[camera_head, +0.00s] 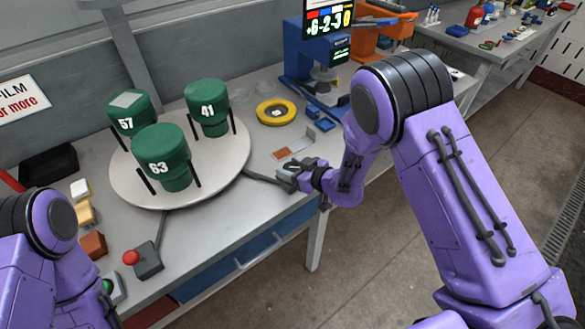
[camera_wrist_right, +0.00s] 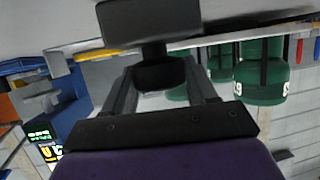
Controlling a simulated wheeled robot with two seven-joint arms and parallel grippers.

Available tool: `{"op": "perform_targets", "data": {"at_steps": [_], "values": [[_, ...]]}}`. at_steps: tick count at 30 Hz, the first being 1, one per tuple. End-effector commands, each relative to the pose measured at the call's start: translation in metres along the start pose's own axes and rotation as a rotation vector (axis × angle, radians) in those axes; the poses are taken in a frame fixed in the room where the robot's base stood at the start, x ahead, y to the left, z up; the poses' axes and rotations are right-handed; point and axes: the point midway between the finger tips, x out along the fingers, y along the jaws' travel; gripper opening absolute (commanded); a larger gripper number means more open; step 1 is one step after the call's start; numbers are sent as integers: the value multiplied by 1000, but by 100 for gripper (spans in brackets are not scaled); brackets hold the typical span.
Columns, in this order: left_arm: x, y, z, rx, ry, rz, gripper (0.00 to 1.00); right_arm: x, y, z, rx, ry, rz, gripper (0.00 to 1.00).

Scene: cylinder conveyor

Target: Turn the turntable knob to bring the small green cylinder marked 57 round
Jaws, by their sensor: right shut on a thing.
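A round white turntable (camera_head: 215,165) on the bench carries three green cylinders. The cylinder marked 57 (camera_head: 126,124) stands at its back left, the one marked 41 (camera_head: 208,115) at its back right, and the one marked 63 (camera_head: 165,170) at the front. A dark bar runs from the turntable's right edge to my right gripper (camera_head: 294,174), near the bench's front edge. In the right wrist view the gripper is shut on the dark knob (camera_wrist_right: 160,74), which sits between its fingers.
A yellow ring (camera_head: 276,112) lies right of the turntable, with a blue machine (camera_head: 300,58) behind it. Small blocks (camera_head: 85,214) lie left of the turntable.

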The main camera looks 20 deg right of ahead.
Motion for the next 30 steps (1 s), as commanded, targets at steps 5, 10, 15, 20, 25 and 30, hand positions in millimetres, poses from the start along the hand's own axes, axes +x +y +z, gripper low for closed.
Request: {"op": "perform_targets", "data": {"at_steps": [5, 10, 15, 20, 25, 30], "values": [[0, 0, 0, 0, 0, 0, 0, 1, 0, -1, 1, 3, 0, 26], [0, 0, 0, 0, 0, 0, 0, 1, -1, -1, 1, 4, 0, 26], [0, 0, 0, 0, 0, 0, 0, 1, -1, -2, 1, 5, 0, 26], [0, 0, 0, 0, 0, 0, 0, 1, -1, -2, 1, 5, 0, 26], [0, 0, 0, 0, 0, 0, 0, 1, -1, -2, 1, 6, 0, 26], [0, 0, 0, 0, 0, 0, 0, 1, -1, -2, 1, 6, 0, 63]]}}
